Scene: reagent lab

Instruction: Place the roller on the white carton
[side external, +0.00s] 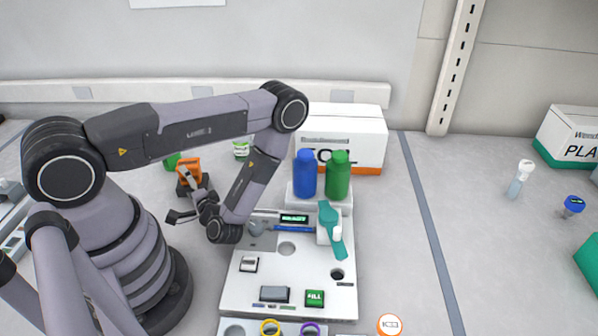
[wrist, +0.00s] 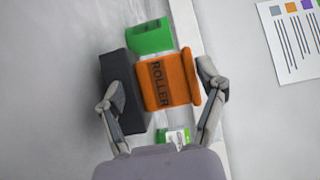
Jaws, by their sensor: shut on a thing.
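The roller (wrist: 172,82) is an orange block with a dark end and "ROLLER" printed on it. My gripper (wrist: 160,84) is shut on it, one finger at the dark end and one at the orange end. In the side view the roller (side external: 189,168) is up at the left, behind my forearm, and my gripper (side external: 188,192) is partly hidden. A white carton (side external: 355,128) with an orange bottom band stands at the back, right of my gripper and apart from it. Another white carton (side external: 572,130) with a green band stands at the far right.
Blue (side external: 304,176) and green (side external: 338,178) bottles stand in front of the middle carton. A workstation panel (side external: 300,285) with a teal tool (side external: 331,225) lies in front. A green item (wrist: 150,36) is near the roller.

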